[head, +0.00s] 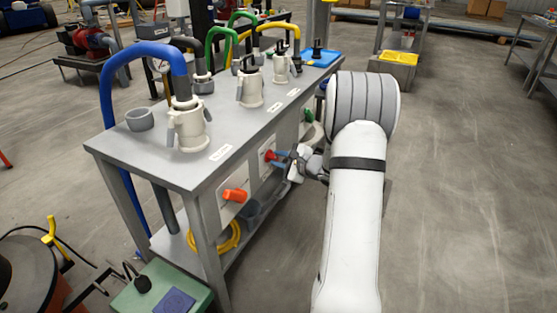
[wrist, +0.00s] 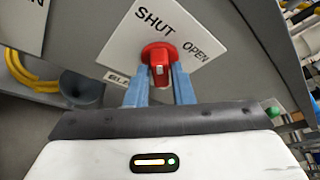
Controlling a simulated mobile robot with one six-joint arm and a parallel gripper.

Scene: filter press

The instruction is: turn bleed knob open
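The red bleed knob (wrist: 160,54) sits on a white plate (wrist: 120,45) marked SHUT above it and OPEN to its right. A pale mark shows on the knob's near part. My gripper (wrist: 161,72) has its two blue fingers at either side of the knob's near part, with a gap between them; contact is not clear. In the head view the red knob (head: 270,155) is on the bench's front side, and my gripper (head: 280,158) reaches it from the right.
An orange knob (head: 235,195) is on a nearer plate, and a green knob (head: 308,115) is farther along. The bench top (head: 165,165) carries pipe fittings and hoses. A yellow hose coil (head: 228,238) lies on the lower shelf. Open floor lies right of my arm.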

